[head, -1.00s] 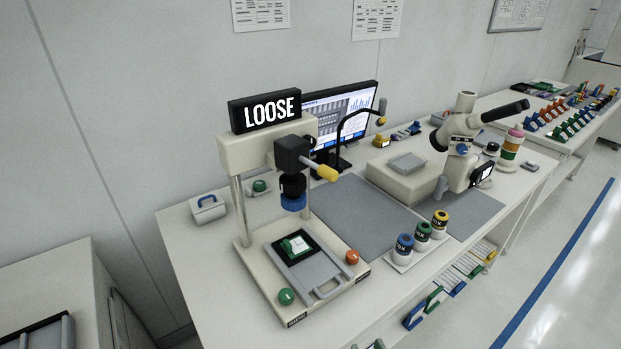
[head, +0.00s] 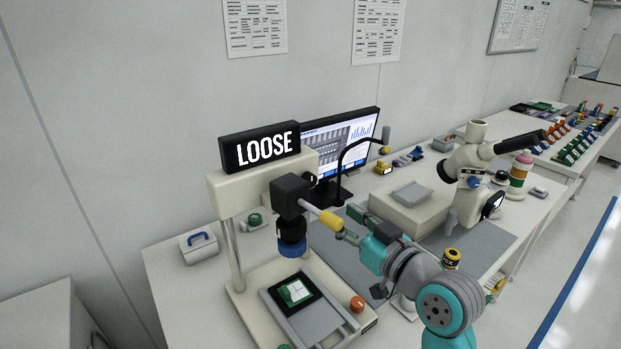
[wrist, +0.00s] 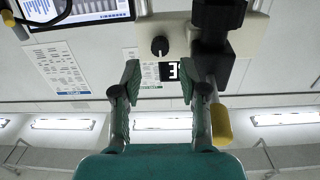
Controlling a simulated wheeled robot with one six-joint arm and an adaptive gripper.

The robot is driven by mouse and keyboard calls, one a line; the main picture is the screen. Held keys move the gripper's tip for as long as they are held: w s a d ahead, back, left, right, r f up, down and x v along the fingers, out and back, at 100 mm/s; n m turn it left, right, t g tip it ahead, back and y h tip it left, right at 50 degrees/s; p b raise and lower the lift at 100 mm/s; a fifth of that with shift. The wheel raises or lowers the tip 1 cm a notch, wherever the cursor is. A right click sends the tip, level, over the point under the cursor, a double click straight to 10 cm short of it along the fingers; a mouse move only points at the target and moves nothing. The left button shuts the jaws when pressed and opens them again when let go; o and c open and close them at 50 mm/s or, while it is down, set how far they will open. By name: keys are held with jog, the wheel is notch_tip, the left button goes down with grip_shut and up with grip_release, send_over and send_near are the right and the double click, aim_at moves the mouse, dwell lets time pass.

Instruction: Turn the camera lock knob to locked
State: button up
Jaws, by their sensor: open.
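A black round knob (wrist: 159,46) with a white pointer mark sits on the beige head of the camera stand (head: 228,190). In the wrist view it lies ahead of and between my fingers, apart from them. A sign (head: 262,148) on top of the stand reads LOOSE. The black camera block (head: 291,196) carries a yellow-ended handle (head: 331,221), which also shows right of my fingers in the wrist view (wrist: 220,125). My gripper (head: 352,225) is open and empty, to the right of the stand; its two green-padded fingers (wrist: 159,82) are spread.
A monitor (head: 350,143) with a bent black lamp arm (head: 345,160) stands behind. A microscope (head: 467,165) is to the right. A green chip on a tray (head: 318,315) and an orange button (head: 357,303) lie below the camera.

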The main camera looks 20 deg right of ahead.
aim_at(308, 179)
jog(key=shift+n, duration=0.3)
jog(key=x, duration=0.4)
jog(key=r+x, duration=0.1)
jog(key=x, duration=0.2)
jog(key=r+x, duration=0.1)
jog(key=x, duration=0.3)
jog(key=shift+w+r, duration=0.1)
jog(key=shift+w, duration=0.25)
grip_shut()
